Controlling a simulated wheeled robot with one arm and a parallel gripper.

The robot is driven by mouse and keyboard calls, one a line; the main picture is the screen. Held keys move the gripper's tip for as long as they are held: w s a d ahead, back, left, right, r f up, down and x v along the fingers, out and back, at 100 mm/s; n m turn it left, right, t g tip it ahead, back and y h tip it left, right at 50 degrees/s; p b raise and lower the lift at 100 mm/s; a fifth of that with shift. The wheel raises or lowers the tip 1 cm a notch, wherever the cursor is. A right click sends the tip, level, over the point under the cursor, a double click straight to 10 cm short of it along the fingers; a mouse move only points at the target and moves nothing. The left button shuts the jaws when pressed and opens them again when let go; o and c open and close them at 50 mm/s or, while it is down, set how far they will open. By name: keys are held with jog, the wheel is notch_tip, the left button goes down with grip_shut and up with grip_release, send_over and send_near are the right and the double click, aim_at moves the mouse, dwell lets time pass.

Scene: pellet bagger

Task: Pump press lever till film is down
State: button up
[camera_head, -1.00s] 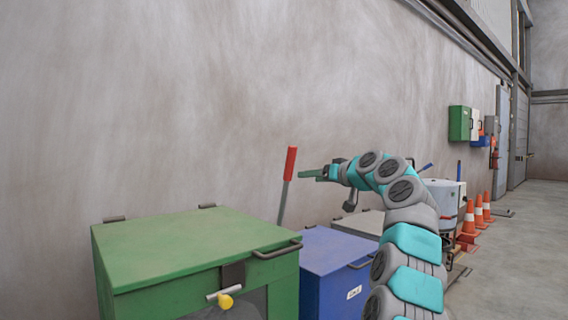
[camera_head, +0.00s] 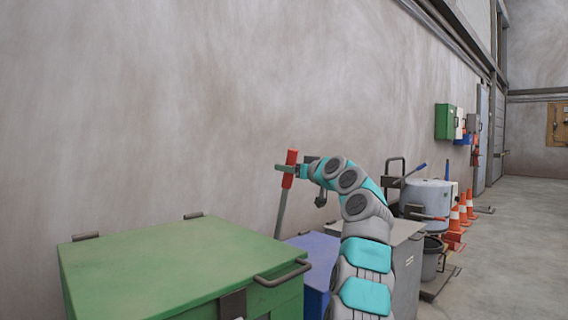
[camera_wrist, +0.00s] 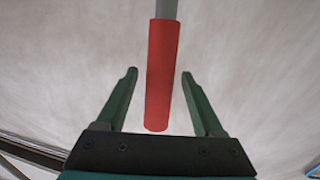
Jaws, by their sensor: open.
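The press lever is a grey rod with a red grip (camera_head: 290,157); it stands up behind the boxes near the wall, leaning slightly. In the wrist view the red grip (camera_wrist: 162,75) lies between the two green fingers, with a gap on each side. My gripper (camera_head: 283,169) is open around the grip in the head view, and its fingertips (camera_wrist: 158,75) do not touch the grip in the wrist view. The foot of the lever is hidden behind the green and blue boxes. I cannot make out the film.
A green lidded box (camera_head: 170,265) fills the front left, with a blue box (camera_head: 318,262) and a grey box (camera_head: 408,245) beyond it. A light grey drum (camera_head: 427,198) and orange cones (camera_head: 462,210) stand further right. The floor (camera_head: 510,260) at right is clear.

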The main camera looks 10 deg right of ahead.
jog(key=shift+p+x, duration=0.65)
jog(key=shift+x, duration=0.45)
jog(key=shift+w+a, duration=0.2)
jog(key=shift+w, duration=0.35)
jog(key=shift+c, duration=0.2)
grip_shut()
